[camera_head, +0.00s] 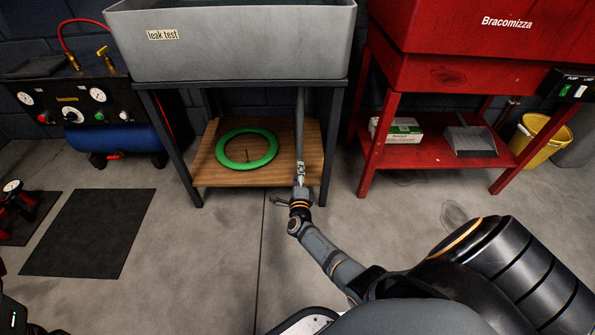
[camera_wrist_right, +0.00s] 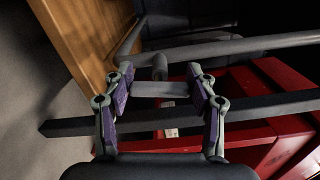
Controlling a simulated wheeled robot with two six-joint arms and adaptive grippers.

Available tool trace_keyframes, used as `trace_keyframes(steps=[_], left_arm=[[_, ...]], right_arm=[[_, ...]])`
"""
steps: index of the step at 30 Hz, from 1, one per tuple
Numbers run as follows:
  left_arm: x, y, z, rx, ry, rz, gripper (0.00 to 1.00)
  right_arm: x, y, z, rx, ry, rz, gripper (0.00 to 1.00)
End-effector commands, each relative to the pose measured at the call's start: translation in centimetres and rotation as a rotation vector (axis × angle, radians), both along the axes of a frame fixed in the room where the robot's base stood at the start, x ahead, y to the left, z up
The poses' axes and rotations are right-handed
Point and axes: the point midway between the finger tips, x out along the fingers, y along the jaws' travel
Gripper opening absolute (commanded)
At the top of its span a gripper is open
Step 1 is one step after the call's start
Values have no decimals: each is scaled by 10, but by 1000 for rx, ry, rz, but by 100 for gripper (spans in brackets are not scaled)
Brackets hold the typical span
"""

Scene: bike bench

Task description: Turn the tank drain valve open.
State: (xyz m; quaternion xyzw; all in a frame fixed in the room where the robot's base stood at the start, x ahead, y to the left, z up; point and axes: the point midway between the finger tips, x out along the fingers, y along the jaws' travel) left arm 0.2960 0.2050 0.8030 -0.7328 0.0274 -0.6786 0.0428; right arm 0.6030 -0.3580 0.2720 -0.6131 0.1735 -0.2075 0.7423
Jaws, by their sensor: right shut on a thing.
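The grey leak-test tank (camera_head: 235,50) stands on a dark frame. Its drain pipe (camera_head: 300,120) runs down from the underside, and also crosses the right wrist view (camera_wrist_right: 240,47). The drain valve (camera_head: 300,168) is at the pipe's low end, small and partly covered by my gripper in the head view. My right gripper (camera_head: 299,188) is at the valve. In the right wrist view its purple-padded fingers (camera_wrist_right: 163,88) are shut on the grey valve handle (camera_wrist_right: 160,89). I cannot tell how far the handle is turned. My left gripper is out of view.
A wooden shelf (camera_head: 205,178) with a green ring (camera_head: 229,161) lies below the tank, left of my gripper. A dark frame leg (camera_head: 331,150) stands close by on the right. A red stand (camera_head: 425,155) is further right.

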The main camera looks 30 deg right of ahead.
Motion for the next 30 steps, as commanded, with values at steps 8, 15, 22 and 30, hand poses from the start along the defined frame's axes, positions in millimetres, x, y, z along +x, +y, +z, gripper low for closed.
trace_keyframes(steps=[8, 15, 22, 30], left_arm=[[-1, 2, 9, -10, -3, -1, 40], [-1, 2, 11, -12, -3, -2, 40], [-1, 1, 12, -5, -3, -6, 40], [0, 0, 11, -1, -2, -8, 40]], right_arm=[[-1, -4, 2, -146, 81, -7, 26], [-1, -4, 2, -208, 118, -8, 26], [-1, -4, 2, -226, 128, -8, 26], [-1, -4, 2, -226, 127, -7, 26]])
